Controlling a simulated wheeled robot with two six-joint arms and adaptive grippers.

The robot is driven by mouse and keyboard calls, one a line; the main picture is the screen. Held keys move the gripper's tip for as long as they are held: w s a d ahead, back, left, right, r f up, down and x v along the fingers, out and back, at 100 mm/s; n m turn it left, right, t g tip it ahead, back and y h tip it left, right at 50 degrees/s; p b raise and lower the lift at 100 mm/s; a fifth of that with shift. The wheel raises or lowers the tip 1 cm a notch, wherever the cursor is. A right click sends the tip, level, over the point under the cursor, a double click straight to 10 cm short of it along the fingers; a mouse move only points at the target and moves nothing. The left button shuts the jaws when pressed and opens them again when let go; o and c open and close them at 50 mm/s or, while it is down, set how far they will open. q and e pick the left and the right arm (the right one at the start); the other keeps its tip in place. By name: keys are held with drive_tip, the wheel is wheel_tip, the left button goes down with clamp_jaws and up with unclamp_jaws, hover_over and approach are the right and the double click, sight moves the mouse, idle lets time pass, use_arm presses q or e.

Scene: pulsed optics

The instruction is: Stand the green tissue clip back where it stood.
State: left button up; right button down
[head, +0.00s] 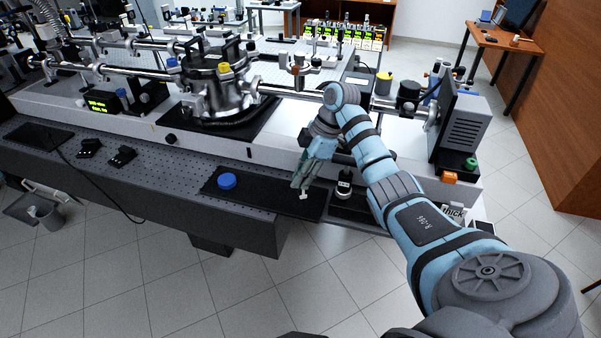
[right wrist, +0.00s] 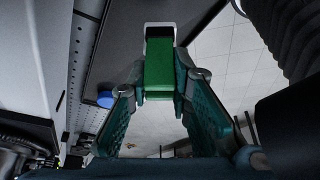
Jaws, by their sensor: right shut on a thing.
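My right gripper (head: 301,184) hangs above the black mat at the front edge of the optical table. In the right wrist view, its teal fingers (right wrist: 159,92) are shut on the green tissue clip (right wrist: 159,75). The clip is a green block with a pale frame around a dark gap at its far end. In the head view the fingers mostly hide the clip; a small pale piece shows at the fingertips. I cannot tell whether the clip touches the mat. My left gripper is not in view.
A blue round cap (head: 227,181) lies on the black mat (head: 262,200), left of the gripper; it also shows in the wrist view (right wrist: 105,99). A black-and-white bottle (head: 344,184) stands close to the right.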

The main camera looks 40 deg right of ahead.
drive_tip(key=shift+f, duration=0.8)
idle(0.5)
drive_tip(key=c, duration=1.4)
unclamp_jaws()
drive_tip(key=shift+c, duration=0.3)
